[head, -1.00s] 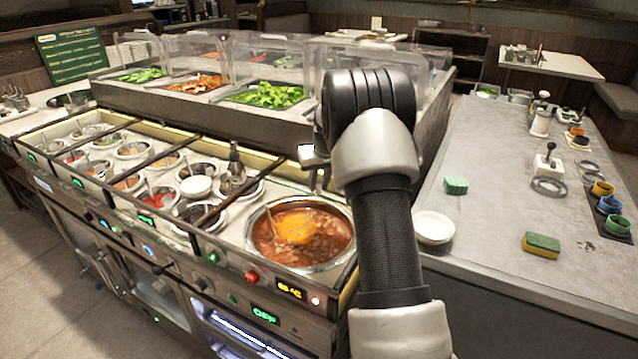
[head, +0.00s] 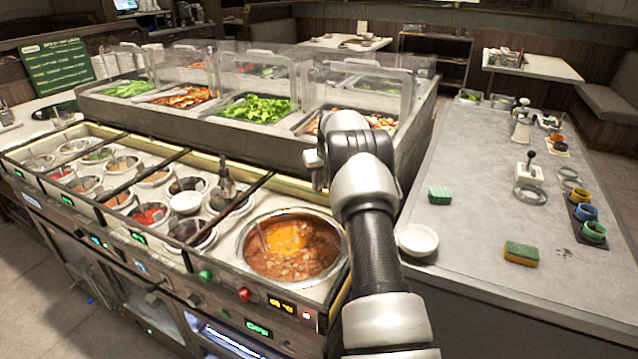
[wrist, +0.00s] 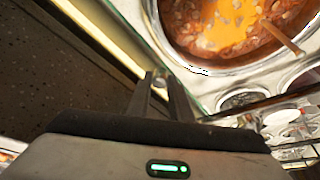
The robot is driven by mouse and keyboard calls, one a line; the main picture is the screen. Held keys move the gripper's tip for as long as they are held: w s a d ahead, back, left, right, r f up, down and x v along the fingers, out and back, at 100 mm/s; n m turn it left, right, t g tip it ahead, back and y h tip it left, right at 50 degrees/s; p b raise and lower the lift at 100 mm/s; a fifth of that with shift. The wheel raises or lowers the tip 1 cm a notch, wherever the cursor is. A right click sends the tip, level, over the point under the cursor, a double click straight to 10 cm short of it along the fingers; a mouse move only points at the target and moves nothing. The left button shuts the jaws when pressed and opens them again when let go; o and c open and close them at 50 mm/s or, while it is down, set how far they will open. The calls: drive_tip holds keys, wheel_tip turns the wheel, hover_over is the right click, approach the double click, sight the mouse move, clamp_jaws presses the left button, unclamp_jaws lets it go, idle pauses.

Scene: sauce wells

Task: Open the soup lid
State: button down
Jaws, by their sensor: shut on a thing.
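The round soup pot (head: 343,262) sits in the right end of the counter. Its orange-brown soup (head: 290,247) shows in plain view, and no opaque lid covers it. My gripper (wrist: 160,80) is beside the pot's rim in the wrist view. Its two dark fingers are close together on a small pale metal piece between the tips. I cannot tell whether this piece belongs to a clear lid. The soup also shows in the wrist view (wrist: 225,25), with a ladle handle across it. In the head view my arm hides most of the gripper.
Several smaller sauce wells (head: 150,215) line the counter to the left. A raised salad bar with clear guards (head: 250,85) stands behind. A grey side counter (head: 480,150) on the right holds a white bowl (head: 417,240), a green sponge (head: 440,195) and a yellow-green sponge (head: 521,254).

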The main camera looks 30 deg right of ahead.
drive_tip(key=c, duration=1.6)
unclamp_jaws()
drive_tip(key=v, duration=1.7)
drive_tip(key=shift+s+r, duration=0.1)
drive_tip(key=shift+r, duration=0.15)
